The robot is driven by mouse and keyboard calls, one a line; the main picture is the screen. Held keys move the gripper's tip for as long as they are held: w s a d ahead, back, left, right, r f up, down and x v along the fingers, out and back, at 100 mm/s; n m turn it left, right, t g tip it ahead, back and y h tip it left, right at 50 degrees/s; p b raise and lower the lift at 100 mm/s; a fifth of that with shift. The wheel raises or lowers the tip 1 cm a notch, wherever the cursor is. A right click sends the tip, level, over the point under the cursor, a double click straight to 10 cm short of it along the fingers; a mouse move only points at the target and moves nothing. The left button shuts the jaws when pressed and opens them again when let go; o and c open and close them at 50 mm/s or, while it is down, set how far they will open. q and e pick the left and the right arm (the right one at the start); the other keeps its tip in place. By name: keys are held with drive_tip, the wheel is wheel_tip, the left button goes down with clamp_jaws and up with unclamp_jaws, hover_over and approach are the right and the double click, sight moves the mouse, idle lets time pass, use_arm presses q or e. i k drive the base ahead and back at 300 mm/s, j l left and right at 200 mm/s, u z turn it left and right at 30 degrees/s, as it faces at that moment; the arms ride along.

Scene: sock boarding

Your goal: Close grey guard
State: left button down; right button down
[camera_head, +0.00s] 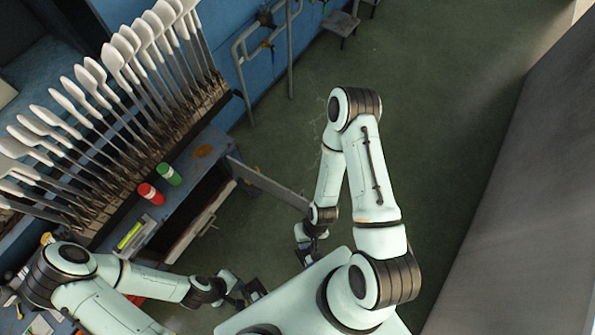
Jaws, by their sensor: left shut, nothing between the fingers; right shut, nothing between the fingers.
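A long grey panel (266,184), which looks like the grey guard, sticks out from the front corner of the blue machine towards the floor. It stands swung away from the machine, so it looks open. My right gripper (306,245) is shut and empty, pointing down just below the panel's outer end; I cannot tell whether it touches. My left gripper (250,291) is shut and empty, lower in the view, apart from the panel.
A red button (150,193) and a green button (168,174) sit on the machine top (204,150). A lighter door or drawer front (200,224) hangs below. A rack of white sock boards (115,65) rises behind. The green floor (440,75) at right is clear, up to a grey wall (530,200).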

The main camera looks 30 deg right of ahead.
sight(295, 200)
drive_tip(key=l, duration=1.65)
drive_tip(key=l+u, duration=0.1)
drive_tip(key=l, duration=1.5)
drive_tip(key=u, duration=0.45)
drive_tip(key=l+u, duration=0.1)
drive_tip(key=u, duration=0.35)
drive_tip(key=k+u, duration=0.1)
drive_tip(key=u, duration=0.75)
drive_tip(key=l+u, duration=0.2)
drive_tip(key=u, duration=0.2)
drive_tip(key=l+u, duration=0.15)
drive_tip(key=u, duration=0.25)
drive_tip(key=k+l+u, duration=0.1)
drive_tip(key=u, duration=0.35)
drive_tip(key=l, duration=0.1)
